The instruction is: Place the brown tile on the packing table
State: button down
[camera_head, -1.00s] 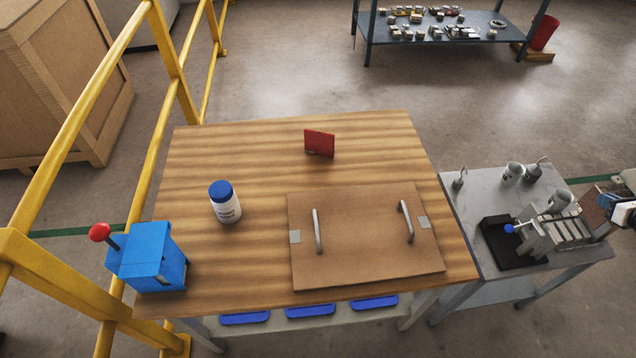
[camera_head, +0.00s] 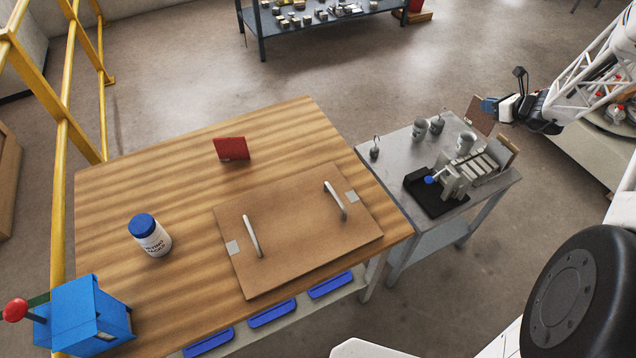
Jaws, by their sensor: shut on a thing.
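The brown tile (camera_head: 479,115) is in my gripper (camera_head: 490,107), near the far right corner of the grey metal table and apart from the testing device. My gripper is shut on the tile's right side; the fingertips are small and partly hidden. The packing table appears to be the large wooden table (camera_head: 115,205) at left, well away from the tile. On it lie a brown board (camera_head: 295,240) with two handles, a red tile (camera_head: 231,149) standing on edge, and a white jar (camera_head: 152,242) with a blue lid.
The grey metal table (camera_head: 391,150) holds a testing device (camera_head: 456,183), a lighter tan tile (camera_head: 508,150) at its right end, and several metal weights. A blue box (camera_head: 88,312) with a red-knobbed lever stands at the wooden table's near left corner. Its far left part is clear.

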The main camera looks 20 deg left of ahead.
jog(key=s+a+n+g+y, duration=0.15)
jog(key=s+a, duration=0.25)
jog(key=a, duration=1)
jog(key=s+a+n+g+y, duration=0.1)
jog(key=s+a+n+g, duration=0.3)
jog(key=a, duration=0.9)
jog(key=s+a+n+g, duration=0.2)
jog(key=s+a, duration=1.2)
jog(key=a, duration=0.4)
jog(key=shift+s+f, duration=0.15)
jog(key=shift+f, duration=1.1)
jog(key=shift+s+f, duration=0.1)
jog(key=shift+f, duration=1.15)
jog(key=w+a+f, duration=0.1)
jog(key=w+a, duration=0.7)
jog(key=w, duration=0.5)
jog(key=shift+w+a+f, duration=0.2)
jog(key=shift+w+f, duration=0.05)
jog(key=shift+w, duration=0.1)
